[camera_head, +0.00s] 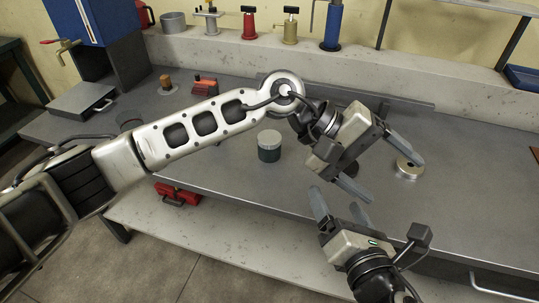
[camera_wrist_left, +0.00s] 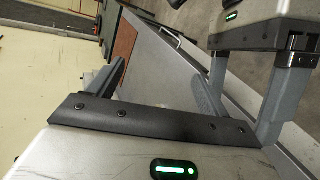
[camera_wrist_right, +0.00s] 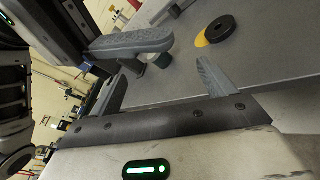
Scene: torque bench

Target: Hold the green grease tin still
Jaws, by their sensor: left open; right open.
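The green grease tin (camera_head: 269,150), a short dark green cylinder with a pale lid, stands upright on the grey bench below my left forearm in the head view. My left gripper (camera_head: 394,179) is open and empty, to the right of the tin and apart from it, with its fingers pointing away from it. My right gripper (camera_head: 335,197) is open and empty, at the bench's front edge, below and right of the tin. The left wrist view shows the open left fingers (camera_wrist_left: 157,68) with no tin between them. The right wrist view shows the open right fingers (camera_wrist_right: 162,76).
A round metal piece (camera_head: 408,169) lies on the bench by the left fingertips. My two grippers are close together. A red object (camera_head: 177,193) is on the lower shelf.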

